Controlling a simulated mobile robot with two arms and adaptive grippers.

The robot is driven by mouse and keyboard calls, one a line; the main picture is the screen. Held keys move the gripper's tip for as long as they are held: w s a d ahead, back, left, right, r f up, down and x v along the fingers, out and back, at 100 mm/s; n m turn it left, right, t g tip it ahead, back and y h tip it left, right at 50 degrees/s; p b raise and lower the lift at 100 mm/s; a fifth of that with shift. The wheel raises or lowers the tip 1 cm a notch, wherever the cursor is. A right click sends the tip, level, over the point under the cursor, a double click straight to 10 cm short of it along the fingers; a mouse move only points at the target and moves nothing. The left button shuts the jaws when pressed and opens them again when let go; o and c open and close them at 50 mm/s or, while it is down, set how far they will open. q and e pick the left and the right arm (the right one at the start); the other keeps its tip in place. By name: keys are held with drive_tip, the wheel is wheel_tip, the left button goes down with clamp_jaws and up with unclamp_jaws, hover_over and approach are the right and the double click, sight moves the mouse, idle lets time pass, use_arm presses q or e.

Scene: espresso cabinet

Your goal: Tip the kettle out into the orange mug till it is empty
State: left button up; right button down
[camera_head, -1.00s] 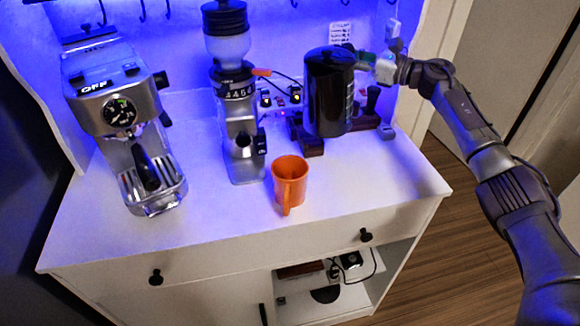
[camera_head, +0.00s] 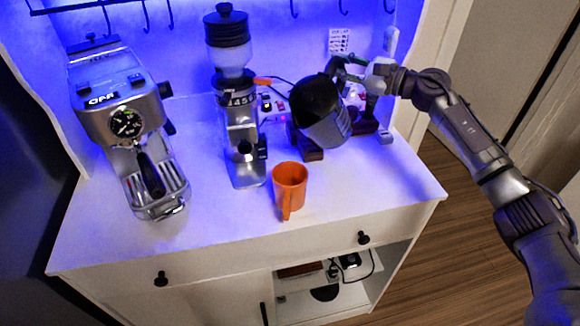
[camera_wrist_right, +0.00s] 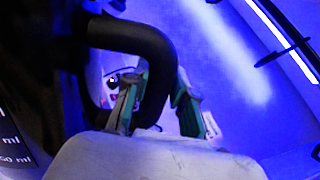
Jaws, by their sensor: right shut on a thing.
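The dark kettle (camera_head: 322,112) is in the air above the back right of the white counter, tilted with its top leaning left. Its lower part is lighter grey. My right gripper (camera_head: 352,64) is shut on the kettle's handle at its right side. In the right wrist view the black handle (camera_wrist_right: 158,62) lies between the green-edged fingers of the gripper (camera_wrist_right: 158,105). The orange mug (camera_head: 290,186) stands upright on the counter, to the left of the kettle and nearer the front, apart from it. No stream of liquid shows. My left gripper is not in view.
A coffee grinder (camera_head: 243,140) stands left of the mug, and an espresso machine (camera_head: 118,100) farther left. A dark wooden stand (camera_head: 372,124) and a power strip (camera_head: 275,105) are behind the kettle. The counter's front right is clear.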

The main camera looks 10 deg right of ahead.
sight(334, 59)
drive_tip(key=shift+s+a+r+n, duration=0.35)
drive_tip(key=shift+r+n, duration=0.15)
drive_tip(key=shift+r, duration=0.05)
drive_tip(key=shift+s+a+r+n+p, duration=0.35)
drive_tip(key=shift+n+p, duration=0.15)
drive_tip(key=shift+p, duration=0.15)
drive_tip(key=shift+s+a+r+n+p, duration=0.1)
drive_tip(key=shift+s+r+n+p, duration=0.1)
drive_tip(key=shift+r+n+p, duration=0.15)
drive_tip(key=shift+s+a, duration=0.2)
drive_tip(key=shift+r+n+p, duration=0.2)
drive_tip(key=shift+n+p, duration=0.15)
drive_tip(key=shift+p, duration=0.05)
drive_tip(key=shift+s+a+r, duration=0.2)
drive_tip(key=shift+s+r, duration=0.05)
drive_tip(key=shift+f+n, duration=0.15)
drive_tip(key=shift+n, duration=0.15)
